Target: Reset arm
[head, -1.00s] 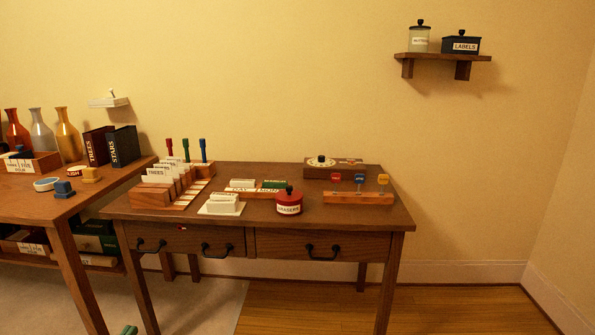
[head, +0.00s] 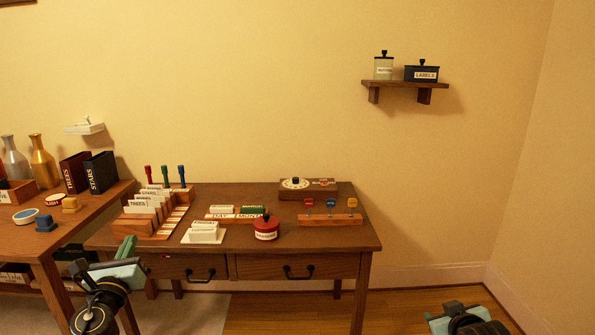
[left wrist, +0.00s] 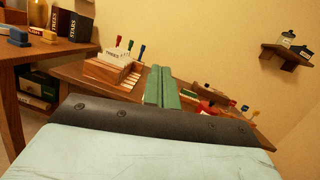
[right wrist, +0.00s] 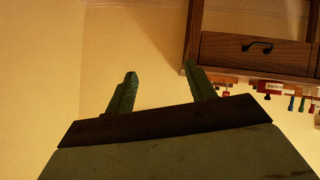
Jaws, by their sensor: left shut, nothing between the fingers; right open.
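My left gripper (head: 126,247) is raised in front of the left end of the desk (head: 262,236) in the head view. Its green fingers are together and empty, as the left wrist view (left wrist: 161,88) also shows. My right arm shows at the bottom right of the head view, with its fingertips out of sight there. In the right wrist view my right gripper (right wrist: 160,88) has its two green fingers apart with nothing between them. The desk's drawer front (right wrist: 250,50) appears beyond them, upside down.
The desk holds a card rack (head: 150,215), a red lidded pot (head: 266,229), a white card holder (head: 204,233) and a wooden stamp rack (head: 330,219). A side table (head: 95,203) stands at the left. A wall shelf (head: 405,85) hangs at the upper right. Floor is clear right of the desk.

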